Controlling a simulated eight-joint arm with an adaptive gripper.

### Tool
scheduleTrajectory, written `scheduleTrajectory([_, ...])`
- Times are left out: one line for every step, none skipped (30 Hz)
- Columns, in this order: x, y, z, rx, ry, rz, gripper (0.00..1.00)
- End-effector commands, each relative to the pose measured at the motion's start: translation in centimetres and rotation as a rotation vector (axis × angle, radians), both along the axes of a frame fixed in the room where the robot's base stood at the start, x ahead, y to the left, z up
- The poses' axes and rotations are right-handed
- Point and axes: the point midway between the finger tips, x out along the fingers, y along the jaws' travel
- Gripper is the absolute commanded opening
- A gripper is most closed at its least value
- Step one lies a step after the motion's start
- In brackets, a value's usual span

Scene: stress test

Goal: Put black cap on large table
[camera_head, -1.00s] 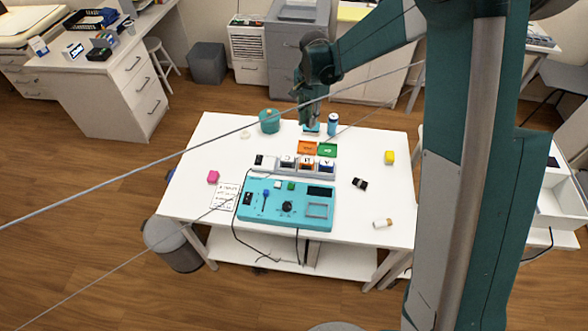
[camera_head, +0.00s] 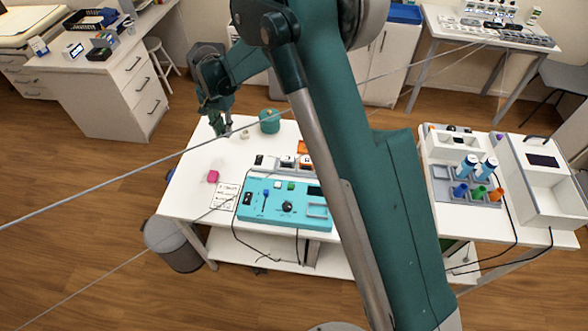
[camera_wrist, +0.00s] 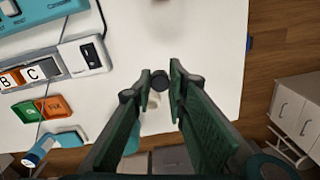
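My gripper (camera_head: 222,131) is over the back left part of the white table (camera_head: 200,178) in the head view. In the wrist view, the green fingers of my gripper (camera_wrist: 161,78) close in on a small round black cap (camera_wrist: 159,80) at their tips, and the cap appears held between them. The white tabletop (camera_wrist: 210,30) lies below, near its edge.
A teal pot (camera_head: 269,121) and a small white piece (camera_head: 245,134) stand right of my gripper. My arm hides the table's right part.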

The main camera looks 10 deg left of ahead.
Motion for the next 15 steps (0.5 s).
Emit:
scheduleTrajectory([-0.6,1.3,-0.2,0.000,0.000,0.019,0.11])
scheduleTrajectory([-0.8,1.9,-0.3,0.000,0.000,0.027,0.11])
scheduleTrajectory([-1.1,2.6,-0.4,0.000,0.000,0.038,0.11])
scheduleTrajectory([-1.3,3.0,-0.5,0.000,0.000,0.045,0.11])
scheduleTrajectory([-1.5,3.4,-0.5,0.000,0.000,0.051,0.11])
scheduleTrajectory([-1.7,3.9,-0.6,0.000,0.000,0.057,0.11])
scheduleTrajectory([-1.8,4.1,-0.6,0.000,0.000,0.061,0.11])
scheduleTrajectory([-1.9,4.3,-0.7,0.000,0.000,0.064,0.11])
scheduleTrajectory([-2.0,4.5,-0.7,0.000,0.000,0.067,0.11])
scheduleTrajectory([-2.1,4.6,-0.7,0.000,0.000,0.068,0.11])
scheduleTrajectory([-2.1,4.7,-0.7,0.000,0.000,0.070,0.11])
scheduleTrajectory([-2.1,4.7,-0.7,0.000,0.000,0.070,0.11])
scheduleTrajectory([-2.1,4.8,-0.7,0.000,0.000,0.071,0.11])
scheduleTrajectory([-2.1,4.8,-0.7,0.000,0.000,0.071,0.11])
scheduleTrajectory([-2.1,4.8,-0.7,0.000,0.000,0.071,0.11])
